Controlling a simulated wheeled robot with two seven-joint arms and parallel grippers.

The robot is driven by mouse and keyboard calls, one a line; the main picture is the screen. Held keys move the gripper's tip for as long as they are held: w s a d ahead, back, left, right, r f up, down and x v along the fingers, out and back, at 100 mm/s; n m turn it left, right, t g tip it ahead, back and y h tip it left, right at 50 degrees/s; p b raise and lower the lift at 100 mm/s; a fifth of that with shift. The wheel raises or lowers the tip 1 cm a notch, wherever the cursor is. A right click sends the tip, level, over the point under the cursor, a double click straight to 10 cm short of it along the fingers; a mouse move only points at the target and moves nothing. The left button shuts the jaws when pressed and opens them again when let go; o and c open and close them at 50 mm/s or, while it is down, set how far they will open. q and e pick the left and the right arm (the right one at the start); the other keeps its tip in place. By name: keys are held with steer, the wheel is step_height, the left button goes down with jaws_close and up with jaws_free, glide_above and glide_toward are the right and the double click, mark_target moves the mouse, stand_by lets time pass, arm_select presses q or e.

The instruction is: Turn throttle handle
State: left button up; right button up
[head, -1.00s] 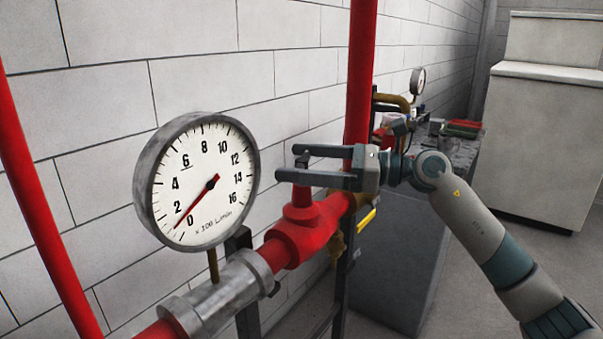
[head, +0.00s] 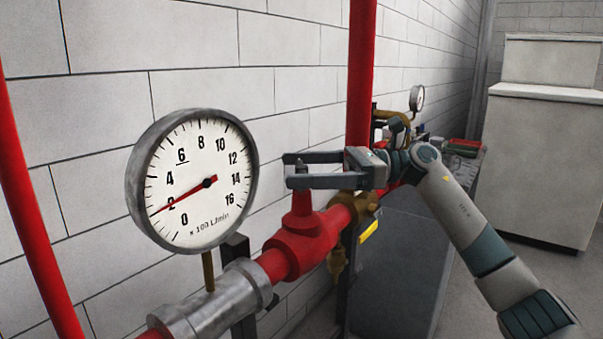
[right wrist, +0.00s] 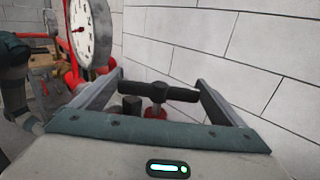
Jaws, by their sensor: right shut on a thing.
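The throttle handle is a black T-shaped bar, seen clearly in the right wrist view (right wrist: 160,91), spanning between the two fingers of my right gripper (right wrist: 158,78). It sits on a red valve (head: 303,240) on the red pipe in the head view, where the fingers mostly hide the bar and only a dark stub shows. My right gripper (head: 291,170) is shut on the handle, its fingers level above the valve. A round gauge (head: 190,180) left of the valve has its red needle near 2. My left gripper is in neither view.
A red vertical pipe (head: 361,70) stands close behind my right gripper. Another red pipe (head: 35,220) runs down at the far left. A white brick wall lies behind. A smaller gauge (head: 416,98) and a pale cabinet (head: 540,150) are farther back.

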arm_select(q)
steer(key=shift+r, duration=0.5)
arm_select(e)
steer(key=shift+n+g, duration=0.3)
steer(key=shift+g, duration=0.2)
steer(key=o, duration=0.7)
steer(key=shift+o, duration=0.2)
steer(key=shift+d, duration=0.1)
steer(key=shift+w+d, duration=0.1)
steer(key=shift+d, duration=0.3)
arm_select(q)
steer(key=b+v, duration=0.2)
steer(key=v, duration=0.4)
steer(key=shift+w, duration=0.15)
arm_select(e)
steer(key=w+d, duration=0.2)
steer(key=d, duration=1.4)
steer(key=shift+w+d, duration=0.15)
steer(key=shift+w, duration=0.15)
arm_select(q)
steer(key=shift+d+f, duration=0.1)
